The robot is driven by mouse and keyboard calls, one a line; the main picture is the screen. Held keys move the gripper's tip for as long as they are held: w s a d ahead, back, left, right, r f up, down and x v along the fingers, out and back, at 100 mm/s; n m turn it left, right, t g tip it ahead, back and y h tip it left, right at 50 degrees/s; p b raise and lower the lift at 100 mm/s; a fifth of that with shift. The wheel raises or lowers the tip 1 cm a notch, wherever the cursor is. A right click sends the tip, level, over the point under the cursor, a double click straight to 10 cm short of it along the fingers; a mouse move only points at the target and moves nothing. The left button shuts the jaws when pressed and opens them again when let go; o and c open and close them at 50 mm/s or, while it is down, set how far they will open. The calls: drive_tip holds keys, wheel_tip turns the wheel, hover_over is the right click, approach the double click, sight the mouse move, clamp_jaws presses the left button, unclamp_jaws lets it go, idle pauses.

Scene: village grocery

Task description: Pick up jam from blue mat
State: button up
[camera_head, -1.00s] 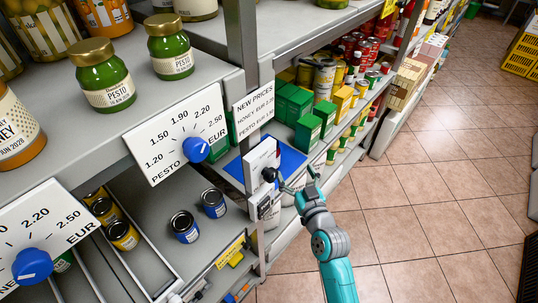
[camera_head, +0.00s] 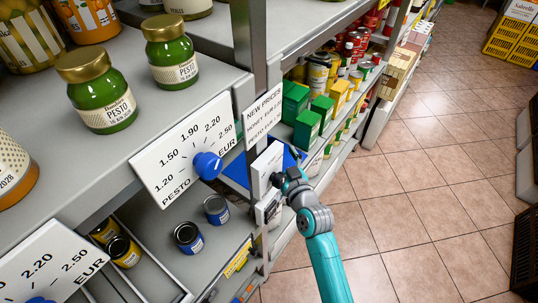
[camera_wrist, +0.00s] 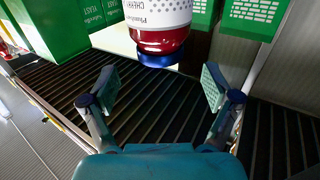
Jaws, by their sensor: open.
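The jam jar (camera_wrist: 160,15), with red contents, a white cherry label and a blue lid (camera_wrist: 158,60), shows in the wrist view at the top centre; its top edge is cut off. The wrist picture appears upside down. My gripper (camera_wrist: 158,88) is open and empty, its fingers spread left and right, with the jar beyond the tips and roughly centred between them. In the head view my gripper (camera_head: 284,180) is at the shelf edge beside the blue mat (camera_head: 236,172). The jar is not visible there; cards and my gripper cover part of the mat.
Green yeast boxes (camera_wrist: 46,30) flank the jar, with more at right (camera_wrist: 252,15). A white card (camera_head: 267,165) and a shelf post (camera_head: 243,50) stand close to my gripper. Pesto jars (camera_head: 100,90) stand on the upper shelf. The tiled floor (camera_head: 430,180) at right is clear.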

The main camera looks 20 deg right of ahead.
drive_tip(key=shift+w+a, duration=0.15)
drive_tip(key=shift+w, duration=1.25)
drive_tip(key=shift+w+a, duration=0.1)
drive_tip(key=shift+w, duration=1.25)
clamp_jaws()
